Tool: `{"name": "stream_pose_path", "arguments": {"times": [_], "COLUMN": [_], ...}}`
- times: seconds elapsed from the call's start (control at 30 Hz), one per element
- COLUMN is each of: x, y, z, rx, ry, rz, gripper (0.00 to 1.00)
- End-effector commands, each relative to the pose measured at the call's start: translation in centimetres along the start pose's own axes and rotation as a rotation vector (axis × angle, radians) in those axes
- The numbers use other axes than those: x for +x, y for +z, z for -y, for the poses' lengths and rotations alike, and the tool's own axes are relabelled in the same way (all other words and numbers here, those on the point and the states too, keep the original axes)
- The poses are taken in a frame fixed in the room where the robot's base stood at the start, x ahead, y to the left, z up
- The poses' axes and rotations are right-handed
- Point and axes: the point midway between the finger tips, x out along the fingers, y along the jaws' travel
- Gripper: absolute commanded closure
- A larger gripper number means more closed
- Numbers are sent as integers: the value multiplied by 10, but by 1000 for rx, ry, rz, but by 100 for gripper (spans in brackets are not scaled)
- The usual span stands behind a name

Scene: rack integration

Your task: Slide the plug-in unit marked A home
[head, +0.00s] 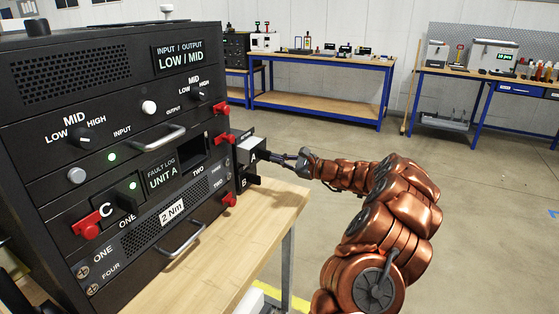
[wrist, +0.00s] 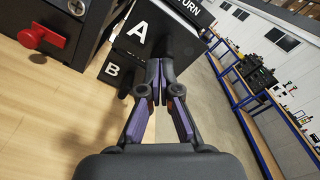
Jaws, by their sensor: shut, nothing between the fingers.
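The unit marked A (head: 250,150) is a dark box with a white letter, at the right side of the rack (head: 120,110). It also shows in the wrist view (wrist: 140,32), just above the one marked B (wrist: 112,70). B (head: 244,182) sits under A in the head view. My gripper (head: 285,159) is shut and empty, its fingertips in front of A's lettered face. In the wrist view the closed fingertips (wrist: 158,82) lie just below A's right part; I cannot tell whether they touch it. A dark square opening (head: 193,150) shows in the rack front beside the "Fault log unit A" label.
A unit marked C (head: 106,211) sits in the rack front. Red latches (head: 88,228) and metal handles (head: 158,138) stick out from the rack. The rack stands on a wooden bench (head: 262,215). Blue-framed benches (head: 320,68) stand far behind; the floor to the right is clear.

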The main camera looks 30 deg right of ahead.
Motion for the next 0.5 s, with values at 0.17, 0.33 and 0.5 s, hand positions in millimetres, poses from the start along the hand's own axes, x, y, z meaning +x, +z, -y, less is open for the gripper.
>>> {"name": "stream_pose_path", "arguments": {"times": [0.17,0.33,0.5], "x": [3,6,9], "y": [0,0,0], "z": [0,0,0], "rx": [0,0,0], "ry": [1,1,1], "rz": [0,0,0], "gripper": [100,100,100]}}
